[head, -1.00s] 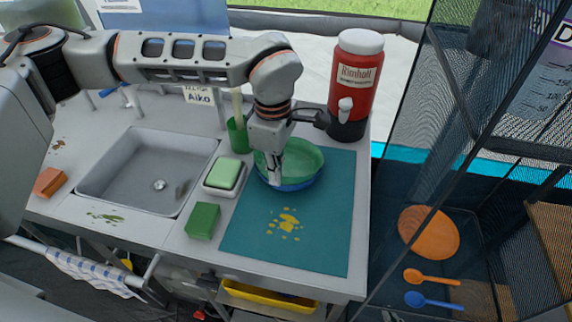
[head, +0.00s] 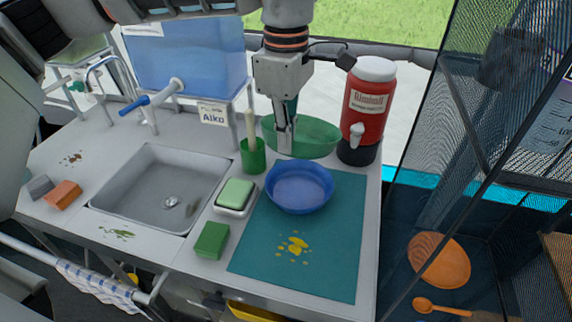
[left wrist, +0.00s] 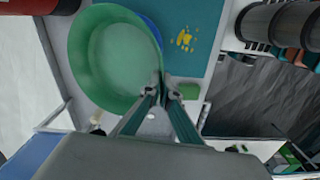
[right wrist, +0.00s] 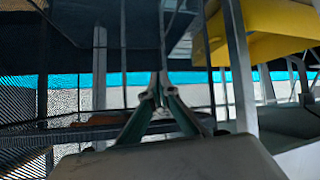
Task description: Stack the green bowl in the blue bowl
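The green bowl (head: 315,138) is pinched at its near rim by my left gripper (head: 285,148) and hangs in the air. In the head view it appears just behind the blue bowl, apart from it. The blue bowl (head: 300,187) sits upright and empty on the teal mat. In the left wrist view the green bowl (left wrist: 112,55) fills the upper left, its rim between the fingers of the left gripper (left wrist: 160,92); only a blue sliver (left wrist: 153,30) shows behind it. My right gripper (right wrist: 160,92) appears shut and empty, low beside the counter.
The teal mat (head: 330,260) has yellow stains and free room in front of the blue bowl. A red drink dispenser (head: 370,105) stands at the back right. A green cup (head: 252,155), a soap dish (head: 235,195), a green sponge (head: 211,240) and the sink (head: 150,190) lie left.

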